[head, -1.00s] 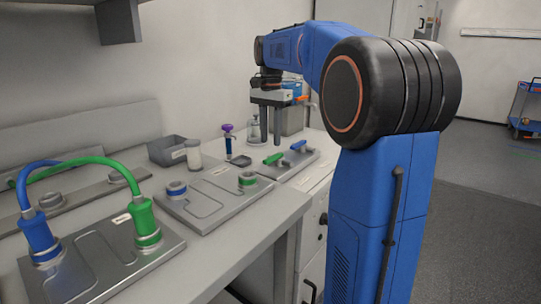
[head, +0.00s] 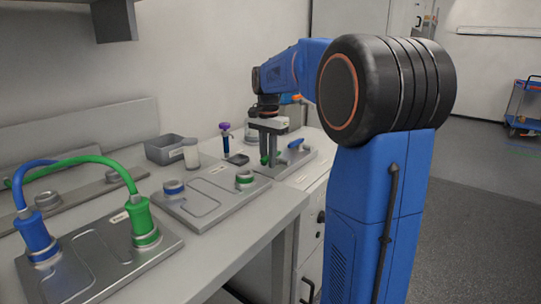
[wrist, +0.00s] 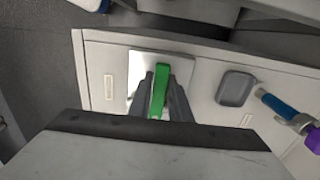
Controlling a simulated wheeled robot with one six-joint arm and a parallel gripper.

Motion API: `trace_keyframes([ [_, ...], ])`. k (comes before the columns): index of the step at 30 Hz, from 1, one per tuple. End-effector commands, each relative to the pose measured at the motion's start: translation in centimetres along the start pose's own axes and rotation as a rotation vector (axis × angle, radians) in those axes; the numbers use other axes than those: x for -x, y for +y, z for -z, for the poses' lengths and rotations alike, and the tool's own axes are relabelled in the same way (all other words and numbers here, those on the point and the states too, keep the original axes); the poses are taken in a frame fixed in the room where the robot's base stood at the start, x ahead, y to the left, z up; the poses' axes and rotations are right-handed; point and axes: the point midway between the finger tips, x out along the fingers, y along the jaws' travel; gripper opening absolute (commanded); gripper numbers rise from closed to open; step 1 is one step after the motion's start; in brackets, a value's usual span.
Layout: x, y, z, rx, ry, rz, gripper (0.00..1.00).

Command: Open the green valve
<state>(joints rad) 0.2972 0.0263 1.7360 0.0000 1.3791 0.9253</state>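The green valve (wrist: 160,88) has a long green handle on a light metal plate (wrist: 137,62). In the head view the green handle (head: 264,158) shows partly behind my gripper (head: 268,150). My gripper points down over it. In the wrist view my gripper (wrist: 161,98) has one grey finger on each side of the handle, very close to it. The fingers look apart, and I cannot make out firm contact. A blue valve handle (head: 296,144) sits to the right on the same plate in the head view.
A purple-topped blue piece (head: 225,130) stands behind, left of my gripper, near a small dark tray (head: 238,158). A metal plate with ring fittings (head: 205,195) lies to the left. Green (head: 140,216) and blue (head: 36,235) hose connectors stand front left.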

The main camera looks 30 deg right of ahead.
Motion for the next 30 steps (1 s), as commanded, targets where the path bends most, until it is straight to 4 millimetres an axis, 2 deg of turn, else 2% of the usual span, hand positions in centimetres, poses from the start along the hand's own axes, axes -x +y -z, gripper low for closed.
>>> trace_keyframes([
  [10, 0.0, 0.2, 0.1, 0.037, 0.000, 0.000, 0.18],
  [24, 0.0, 2.4, 0.7, 0.471, 0.000, 0.000, 0.18],
  [30, 0.0, 2.8, 0.8, 0.558, 0.000, 0.000, 0.18],
])
